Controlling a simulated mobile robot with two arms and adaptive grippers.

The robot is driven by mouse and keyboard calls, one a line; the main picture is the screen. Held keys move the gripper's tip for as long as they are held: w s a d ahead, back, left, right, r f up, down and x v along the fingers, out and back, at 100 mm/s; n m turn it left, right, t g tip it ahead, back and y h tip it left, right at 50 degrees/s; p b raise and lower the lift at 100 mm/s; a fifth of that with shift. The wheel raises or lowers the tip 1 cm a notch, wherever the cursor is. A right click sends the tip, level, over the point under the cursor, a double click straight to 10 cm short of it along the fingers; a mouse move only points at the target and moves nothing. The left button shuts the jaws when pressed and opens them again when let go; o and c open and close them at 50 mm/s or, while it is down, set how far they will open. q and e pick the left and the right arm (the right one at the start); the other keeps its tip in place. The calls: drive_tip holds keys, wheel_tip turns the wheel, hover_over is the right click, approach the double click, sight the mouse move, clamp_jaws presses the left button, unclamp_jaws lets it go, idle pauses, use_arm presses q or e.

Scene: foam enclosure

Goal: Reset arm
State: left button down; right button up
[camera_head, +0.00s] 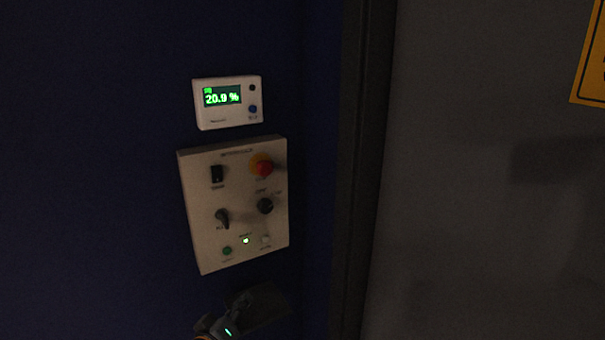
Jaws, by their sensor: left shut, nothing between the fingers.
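My left gripper (240,303) shows at the bottom of the head view, dark and partly cut off by the lower edge. It is below the control panel, apart from it in the picture, and is shut with nothing held. The beige control panel (205,245) is fixed to the dark blue wall. It carries a red button on a yellow base (262,165), a black switch (217,174), two dark knobs, a green button (227,251) and a lit green-white lamp (246,240). My right gripper is not in view.
A white display unit (228,122) above the panel reads 20.9 % in green. A dark vertical frame (362,170) stands right of the blue wall (90,180). Beyond it is a grey surface (470,230) with part of a yellow sign (592,75).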

use_arm(q)
drive_tip(key=s+d+f+m+g+y, duration=0.1)
drive_tip(key=s+f+m+g, duration=0.15)
drive_tip(key=s+f, duration=0.4)
drive_tip(key=s+f+m+g, duration=0.2)
drive_tip(key=s+f+g, duration=0.15)
drive_tip(key=s, duration=0.65)
drive_tip(key=s+a+f+m+g+y, duration=0.1)
drive_tip(key=s+a+g+y, duration=0.15)
drive_tip(key=s, duration=0.75)
drive_tip(key=s+a+f+m+g+y, duration=0.15)
drive_tip(key=s+g, duration=0.25)
drive_tip(key=s, duration=0.6)
wheel_tip(320, 180, down, 23)
drive_tip(key=g+h, duration=0.1)
drive_tip(key=s+a+f+g, duration=0.1)
drive_tip(key=s+a+f, duration=0.2)
drive_tip(key=s+f, duration=1.4)
drive_tip(key=shift+s+f+m, duration=0.3)
drive_tip(key=shift+f, duration=0.5)
drive_tip(key=shift+g, duration=0.25)
